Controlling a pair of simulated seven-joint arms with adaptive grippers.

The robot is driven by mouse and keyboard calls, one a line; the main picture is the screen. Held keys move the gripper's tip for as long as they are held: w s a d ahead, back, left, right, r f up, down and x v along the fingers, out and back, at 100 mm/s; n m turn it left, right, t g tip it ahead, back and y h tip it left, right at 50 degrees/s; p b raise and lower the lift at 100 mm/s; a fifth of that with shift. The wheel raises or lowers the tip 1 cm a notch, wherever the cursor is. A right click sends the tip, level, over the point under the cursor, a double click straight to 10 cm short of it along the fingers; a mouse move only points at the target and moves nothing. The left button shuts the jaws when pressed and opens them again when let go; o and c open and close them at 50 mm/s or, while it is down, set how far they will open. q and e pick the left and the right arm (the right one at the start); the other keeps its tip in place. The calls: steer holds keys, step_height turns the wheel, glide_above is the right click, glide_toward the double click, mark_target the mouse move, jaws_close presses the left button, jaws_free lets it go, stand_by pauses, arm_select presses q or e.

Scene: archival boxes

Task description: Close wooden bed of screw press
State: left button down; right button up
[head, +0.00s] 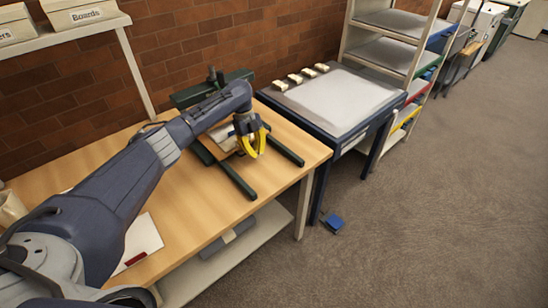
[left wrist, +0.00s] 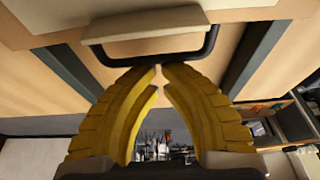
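The dark green screw press (head: 237,180) lies on the wooden table, its two long rails reaching toward the front edge. Its wooden bed (head: 223,138) sits between the rails, partly hidden by my left gripper. In the left wrist view the bed's pale front edge (left wrist: 145,28) carries a black U-shaped handle (left wrist: 125,62). My left gripper (head: 252,154) has yellow fingers with tips almost together, at the handle's crossbar; the fingertips also show in the left wrist view (left wrist: 160,68). I cannot tell whether they touch the bar. My right gripper is not in view.
A white sheet with a red mark (head: 143,240) lies on the table's near left. A blue-framed table (head: 340,100) with several small pale blocks (head: 302,76) stands to the right. A blue object (head: 334,224) lies on the floor. Boxes (head: 80,12) sit on a shelf above.

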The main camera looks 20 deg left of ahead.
arm_select(q)
steer(key=shift+w+a, duration=0.1)
steer(key=shift+a, duration=0.25)
